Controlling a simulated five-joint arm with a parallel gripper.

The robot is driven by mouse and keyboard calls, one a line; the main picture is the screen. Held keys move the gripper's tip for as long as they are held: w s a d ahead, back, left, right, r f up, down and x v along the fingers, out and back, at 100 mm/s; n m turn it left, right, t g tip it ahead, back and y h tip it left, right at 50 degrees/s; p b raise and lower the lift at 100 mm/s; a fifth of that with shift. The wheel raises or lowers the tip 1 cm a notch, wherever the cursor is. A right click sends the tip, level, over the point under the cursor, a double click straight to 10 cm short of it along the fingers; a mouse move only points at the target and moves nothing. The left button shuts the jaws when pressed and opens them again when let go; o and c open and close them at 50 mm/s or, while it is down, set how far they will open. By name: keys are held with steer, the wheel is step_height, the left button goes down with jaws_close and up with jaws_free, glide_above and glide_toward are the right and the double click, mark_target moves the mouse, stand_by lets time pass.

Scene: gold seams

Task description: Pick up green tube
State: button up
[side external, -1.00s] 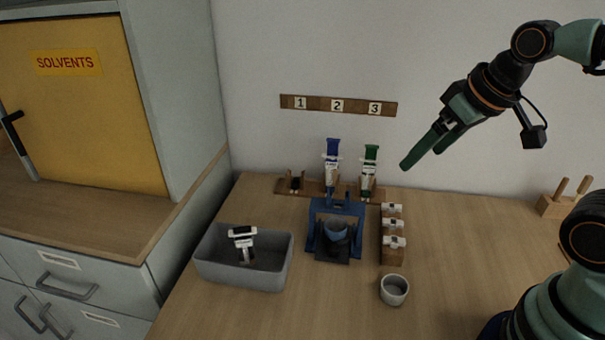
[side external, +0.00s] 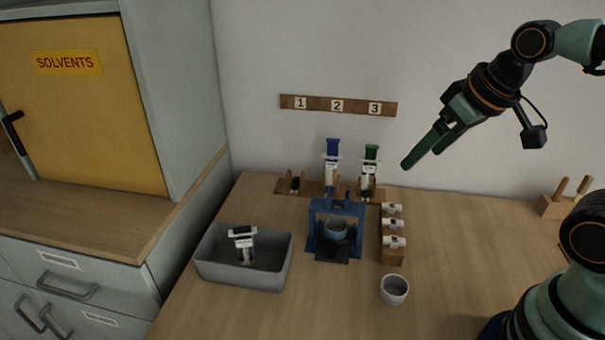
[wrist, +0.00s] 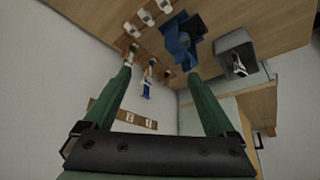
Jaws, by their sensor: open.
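The green tube (side external: 370,165) stands upright with a white label in the rack (side external: 316,191) at the back of the table, below the number 3. A blue tube (side external: 332,163) stands to its left, below the number 2. My gripper (side external: 422,154) is open and empty, in the air to the right of the green tube and above it. In the wrist view the two green fingers of my gripper (wrist: 160,85) are spread wide. There the blue tube (wrist: 147,88) shows between them, and the green tube lies near the left fingertip, mostly hidden.
A blue stand (side external: 320,240) with a cup is in front of the rack. A wooden block with several white pieces (side external: 393,257) stands right of it. A white cup (side external: 394,290) and a grey bin (side external: 215,265) holding a white and black item stand nearer.

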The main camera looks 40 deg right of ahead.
stand_by(0.3)
steer(key=m+g, duration=0.6)
steer(key=m, duration=0.7)
glide_above(370, 160)
step_height(370, 160, down, 7)
steer(key=shift+a+r, duration=0.1)
steer(key=shift+r, duration=0.1)
steer(key=shift+f, duration=0.3)
steer(key=shift+m, duration=0.3)
step_height(370, 160, down, 12)
steer(key=shift+r, duration=0.1)
steer(key=c, duration=1)
steer(key=shift+c, duration=0.2)
